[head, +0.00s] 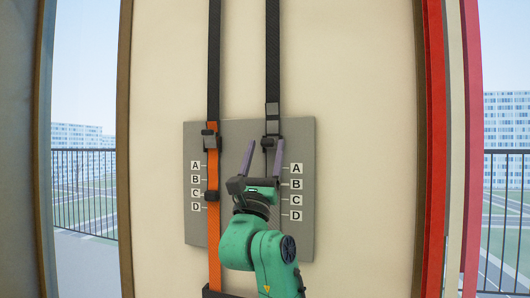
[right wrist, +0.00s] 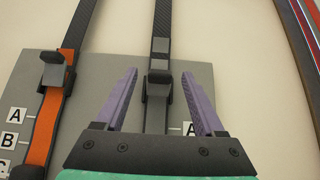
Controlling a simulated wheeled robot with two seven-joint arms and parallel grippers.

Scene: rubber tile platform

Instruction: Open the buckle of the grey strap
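The grey strap (head: 272,110) hangs at the right of the grey board, with a dark webbing above it. Its dark buckle (head: 271,141) sits near the board's upper part; it also shows in the right wrist view (right wrist: 158,86). My right gripper (head: 265,142) is open, with its two purple fingers pointing up, one on each side of the strap. In the right wrist view the buckle appears between the fingers (right wrist: 158,74), with a gap on both sides. I cannot tell how far the fingers are from the board. The gripper hides the lower strap. My left gripper is out of view.
An orange strap (head: 214,240) with its own buckle (head: 210,140) and a lower dark clip (head: 211,196) runs along the left of the grey board (head: 300,240). The cream wall (head: 360,120) right of the board is clear.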

